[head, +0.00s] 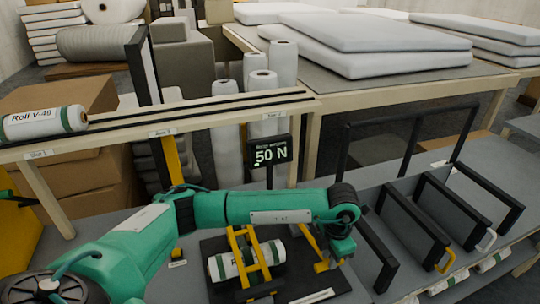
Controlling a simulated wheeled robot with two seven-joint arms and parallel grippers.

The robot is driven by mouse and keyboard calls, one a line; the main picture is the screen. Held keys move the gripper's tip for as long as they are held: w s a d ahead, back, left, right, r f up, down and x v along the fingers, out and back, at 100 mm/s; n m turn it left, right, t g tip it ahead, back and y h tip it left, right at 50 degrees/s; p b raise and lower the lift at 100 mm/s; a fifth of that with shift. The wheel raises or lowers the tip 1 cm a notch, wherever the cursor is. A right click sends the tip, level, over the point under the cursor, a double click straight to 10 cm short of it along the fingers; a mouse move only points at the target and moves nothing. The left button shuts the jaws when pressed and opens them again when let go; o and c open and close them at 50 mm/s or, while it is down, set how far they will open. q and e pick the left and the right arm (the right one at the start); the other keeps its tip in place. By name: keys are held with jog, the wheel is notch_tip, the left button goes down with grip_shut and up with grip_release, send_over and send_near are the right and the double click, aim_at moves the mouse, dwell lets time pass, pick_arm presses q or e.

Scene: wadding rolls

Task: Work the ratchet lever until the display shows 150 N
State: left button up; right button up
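The display (269,152) is a small black screen on a post and reads 50 N in pale green. Below it, a white roll with green bands (226,266) lies on a dark base plate (213,246) inside a yellow frame (243,258). A yellow bar (308,238) slants down to the right of the roll; it may be the ratchet lever, but my arm partly hides it. My green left arm reaches across from the left, and its gripper (325,265) points down at the lower end of this bar. Its fingers are too small to read, and I cannot tell whether they touch. My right gripper is not visible.
A shelf (215,113) above the bench carries a roll labelled V-49 (43,124) at its left end. Black upright dividers (405,214) with yellow and white handles stand close on the right. Upright white rolls (262,100) stand behind the display.

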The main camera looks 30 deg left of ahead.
pick_arm(q)
jog(key=shift+s+d+f, duration=0.1)
jog(key=shift+s+f, duration=0.05)
jog(key=shift+f, duration=0.3)
jog(key=shift+r+p, duration=0.35)
jog(key=shift+r, duration=0.65)
notch_tip(320, 180, up, 9)
jog(key=w+a+p, duration=0.2)
jog(key=shift+a+f+p, duration=0.2)
jog(key=shift+p, duration=0.2)
jog(key=shift+f, duration=0.1)
